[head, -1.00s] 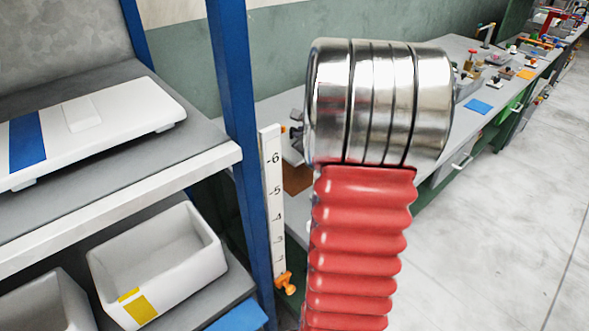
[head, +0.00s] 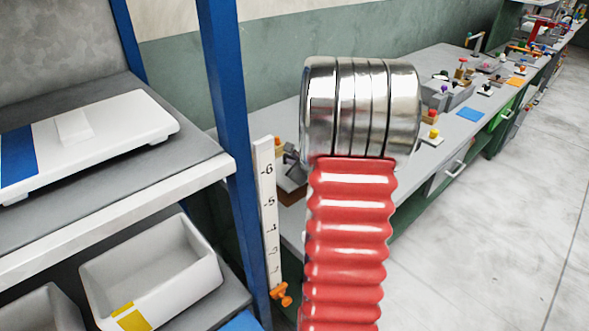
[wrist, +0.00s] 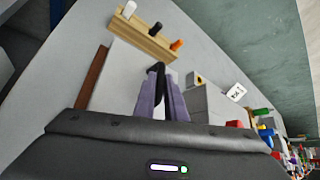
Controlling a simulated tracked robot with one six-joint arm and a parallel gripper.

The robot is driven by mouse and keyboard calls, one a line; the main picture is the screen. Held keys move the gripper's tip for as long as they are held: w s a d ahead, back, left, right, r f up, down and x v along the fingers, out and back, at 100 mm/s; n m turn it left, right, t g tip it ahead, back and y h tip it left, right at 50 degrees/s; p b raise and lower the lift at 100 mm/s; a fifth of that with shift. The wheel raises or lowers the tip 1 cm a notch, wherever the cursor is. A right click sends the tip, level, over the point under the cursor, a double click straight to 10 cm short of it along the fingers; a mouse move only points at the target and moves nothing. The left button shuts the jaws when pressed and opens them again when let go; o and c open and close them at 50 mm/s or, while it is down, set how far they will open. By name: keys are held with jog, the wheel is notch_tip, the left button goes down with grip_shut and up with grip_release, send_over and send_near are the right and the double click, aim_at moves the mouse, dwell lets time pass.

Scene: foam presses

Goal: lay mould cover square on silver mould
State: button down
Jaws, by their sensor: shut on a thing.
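My gripper (wrist: 162,104) shows in the wrist view, its two purple-grey fingers shut on a narrow black piece (wrist: 156,72), which looks like the handle of the mould cover. A flat light-grey plate (wrist: 122,74) shows just beyond the fingers and appears to be the cover; I cannot tell if it touches anything below. The silver mould cannot be made out for sure; a grey block (wrist: 207,103) stands right of the fingers. In the head view my arm hides the gripper and what it holds.
A wooden rack (wrist: 144,36) with white, black and orange pegs stands beyond the plate. A brown strip (wrist: 92,78) lies left of it. In the head view a shelf post (head: 230,150) and numbered scale (head: 268,210) stand close left of my arm. The long bench (head: 440,150) carries several fixtures.

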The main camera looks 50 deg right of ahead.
jog(key=shift+f, duration=1.8)
jog(key=shift+f, duration=0.1)
jog(key=c, duration=1.8)
grip_release()
jog(key=shift+s+a+r, duration=0.1)
jog(key=shift+s+r, duration=0.1)
jog(key=shift+r, duration=0.1)
jog(key=shift+v, duration=5.7)
